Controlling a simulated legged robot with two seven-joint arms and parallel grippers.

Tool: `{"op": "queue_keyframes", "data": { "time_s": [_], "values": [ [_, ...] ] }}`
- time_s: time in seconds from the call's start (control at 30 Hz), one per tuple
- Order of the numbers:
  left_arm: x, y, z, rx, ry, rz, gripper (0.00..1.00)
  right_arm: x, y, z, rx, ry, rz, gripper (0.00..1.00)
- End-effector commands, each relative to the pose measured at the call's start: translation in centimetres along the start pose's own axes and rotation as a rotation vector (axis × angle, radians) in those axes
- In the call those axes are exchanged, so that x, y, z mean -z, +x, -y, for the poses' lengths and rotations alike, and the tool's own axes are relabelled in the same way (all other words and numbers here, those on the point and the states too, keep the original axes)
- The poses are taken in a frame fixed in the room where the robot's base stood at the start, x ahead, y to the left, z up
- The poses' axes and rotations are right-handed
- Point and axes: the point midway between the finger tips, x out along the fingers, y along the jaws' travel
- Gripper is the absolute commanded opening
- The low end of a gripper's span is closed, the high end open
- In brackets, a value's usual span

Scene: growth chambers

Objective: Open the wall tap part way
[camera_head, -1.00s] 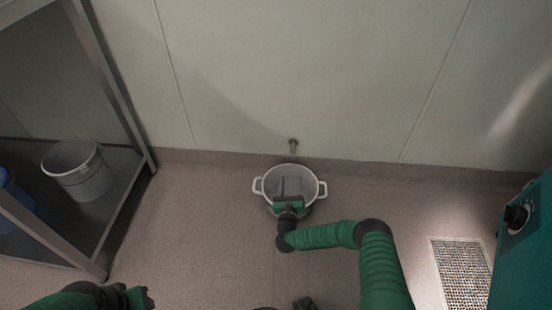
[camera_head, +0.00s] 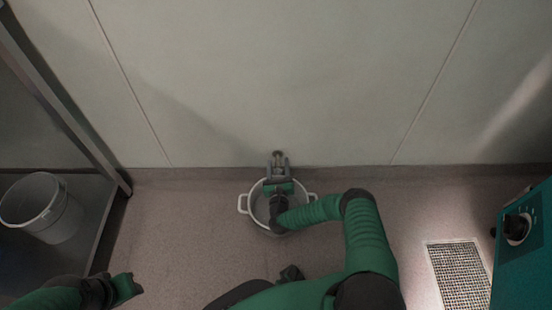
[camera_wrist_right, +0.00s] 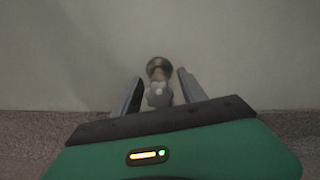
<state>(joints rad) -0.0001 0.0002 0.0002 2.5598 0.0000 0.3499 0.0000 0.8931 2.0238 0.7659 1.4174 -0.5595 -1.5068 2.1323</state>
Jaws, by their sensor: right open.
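The wall tap (camera_head: 277,154) sticks out low on the pale wall, above the skirting. In the right wrist view the tap (camera_wrist_right: 158,70) has a round brass-coloured base and a grey knob-like front. My right gripper (camera_head: 277,160) is open, with its fingers pointing at the wall. In the right wrist view its fingers (camera_wrist_right: 157,90) stand on either side of the tap's front, with gaps on both sides. My left gripper (camera_head: 136,285) is at the lower left, away from the tap.
A metal shelf frame (camera_head: 75,125) with a whitish bucket (camera_head: 42,210) stands at the left. A teal cabinet with a black knob (camera_head: 517,228) is at the right, near a floor grate (camera_head: 458,272). The floor between pot and grate is mostly clear.

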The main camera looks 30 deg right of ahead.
Motion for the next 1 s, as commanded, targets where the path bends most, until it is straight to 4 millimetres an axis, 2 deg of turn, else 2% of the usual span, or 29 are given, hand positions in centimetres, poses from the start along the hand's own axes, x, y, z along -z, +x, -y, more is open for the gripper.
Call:
{"op": "queue_keyframes", "data": {
  "time_s": [0.13, 0.17, 0.5, 0.53, 1.0],
  "values": [
    [-0.03, 0.03, 0.01, 0.0, 0.0, 0.0, 0.36, 0.07, 0.0, -0.03, -0.001, 0.0, -0.001, 0.49],
    [-0.03, 0.03, 0.01, 0.0, 0.0, 0.0, 0.36, 0.08, 0.01, -0.03, -0.001, 0.001, -0.001, 0.47],
    [-0.02, 0.03, 0.01, 0.0, 0.0, 0.0, 0.36, 0.16, 0.03, -0.04, -0.001, 0.002, -0.003, 0.02],
    [-0.02, 0.02, 0.01, 0.0, 0.0, 0.0, 0.36, 0.16, 0.03, -0.04, -0.001, 0.002, -0.003, 0.0],
    [0.06, -0.28, 0.01, 0.0, 0.0, 0.0, 0.36, 0.07, 0.02, -0.05, -0.002, -0.064, -0.003, 0.0]
  ]
}}
